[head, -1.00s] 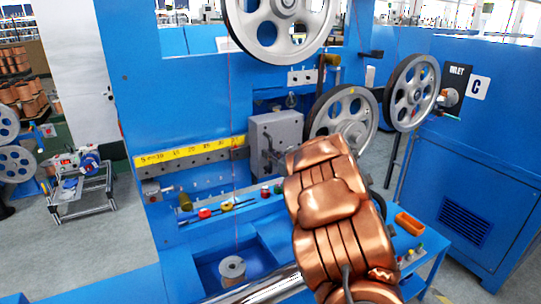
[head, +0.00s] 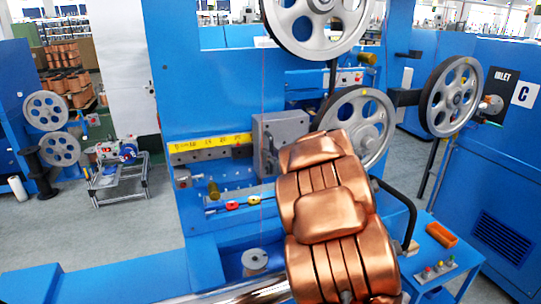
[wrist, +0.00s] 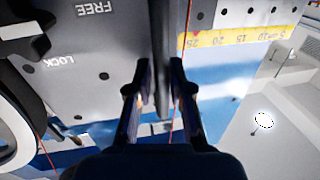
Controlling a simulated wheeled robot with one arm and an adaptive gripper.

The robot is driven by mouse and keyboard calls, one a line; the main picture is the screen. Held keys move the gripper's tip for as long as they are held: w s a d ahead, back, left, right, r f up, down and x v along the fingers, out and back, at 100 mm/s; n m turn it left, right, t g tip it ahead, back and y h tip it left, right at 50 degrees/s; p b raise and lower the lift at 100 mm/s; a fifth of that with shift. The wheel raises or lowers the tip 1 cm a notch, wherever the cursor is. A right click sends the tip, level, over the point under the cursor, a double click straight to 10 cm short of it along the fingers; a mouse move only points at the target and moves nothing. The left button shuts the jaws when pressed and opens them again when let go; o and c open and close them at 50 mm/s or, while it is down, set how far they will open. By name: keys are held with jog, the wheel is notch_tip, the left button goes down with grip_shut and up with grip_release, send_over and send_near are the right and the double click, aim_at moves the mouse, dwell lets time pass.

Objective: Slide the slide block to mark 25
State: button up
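The slide block (head: 278,136) is a grey box at the right end of the yellow scale (head: 212,143) in the head view. In the wrist view its grey face (wrist: 95,45) shows upside-down FREE and LOCK labels. There the scale (wrist: 240,37) starts beside the block's edge, with a small red mark near 25 (wrist: 194,42) close to that edge. A dark upright handle (wrist: 162,50) stands out from the block. My gripper (wrist: 161,82) has its fingers close on both sides of the handle and appears shut on it. My copper arm hides the gripper in the head view.
Spoked pulleys stand above (head: 312,20), right of the block (head: 358,125) and farther right (head: 452,95). A thin red wire (wrist: 182,85) runs close to my right finger in the wrist view. A ledge below the block carries red and yellow knobs (head: 232,204).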

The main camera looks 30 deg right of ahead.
jog(key=shift+o, duration=1.3)
jog(key=shift+a, duration=0.1)
jog(key=shift+s, duration=0.1)
jog(key=s, duration=1.1)
jog(key=shift+s+a, duration=0.3)
jog(key=shift+s, duration=0.05)
